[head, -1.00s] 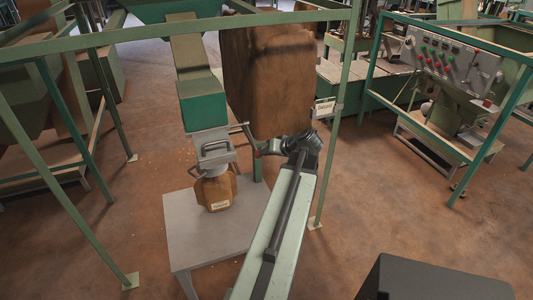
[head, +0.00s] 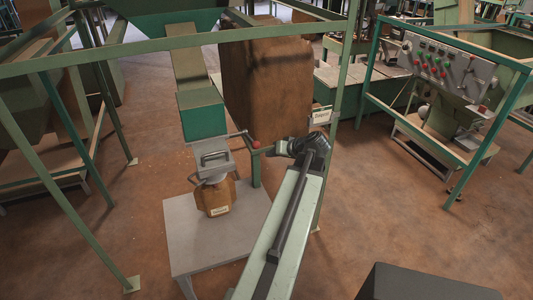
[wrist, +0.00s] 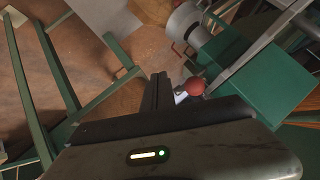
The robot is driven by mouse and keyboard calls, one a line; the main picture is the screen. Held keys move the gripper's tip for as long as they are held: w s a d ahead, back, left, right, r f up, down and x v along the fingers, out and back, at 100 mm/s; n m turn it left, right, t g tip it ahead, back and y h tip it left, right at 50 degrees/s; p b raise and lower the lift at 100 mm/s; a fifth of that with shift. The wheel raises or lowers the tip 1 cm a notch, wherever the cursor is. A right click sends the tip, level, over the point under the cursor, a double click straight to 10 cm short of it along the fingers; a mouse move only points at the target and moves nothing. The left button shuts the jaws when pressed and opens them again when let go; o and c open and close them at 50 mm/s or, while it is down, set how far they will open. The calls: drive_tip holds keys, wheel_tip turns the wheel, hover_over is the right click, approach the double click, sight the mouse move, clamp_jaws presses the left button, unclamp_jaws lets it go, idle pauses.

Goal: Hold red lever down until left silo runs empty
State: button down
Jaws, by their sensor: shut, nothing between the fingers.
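The red knob of the lever (head: 254,144) shows in the head view at the end of a bar reaching right from the grey outlet under the green chute (head: 203,121). My gripper (head: 268,151) is just right of the knob and slightly lower. In the wrist view the shut, empty fingers (wrist: 160,78) point past the red knob (wrist: 195,86), which is close on their right. I cannot tell whether they touch. The green hopper (head: 160,25) above the chute is cut off by the frame, and its contents are hidden. A brown sack (head: 214,196) hangs below the outlet.
A grey table (head: 185,235) stands under the sack. A large brown block-like body (head: 275,90) is behind the lever. A green frame post (head: 330,145) with a small label stands right of my gripper. A control panel (head: 448,65) is at right.

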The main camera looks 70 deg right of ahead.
drive_tip(key=a+f+p+v, duration=0.1)
drive_tip(key=p+v, duration=0.2)
drive_tip(key=v, duration=0.5)
drive_tip(key=shift+s, duration=0.5)
drive_tip(key=shift+a+f, duration=0.1)
drive_tip(key=shift+f, duration=0.05)
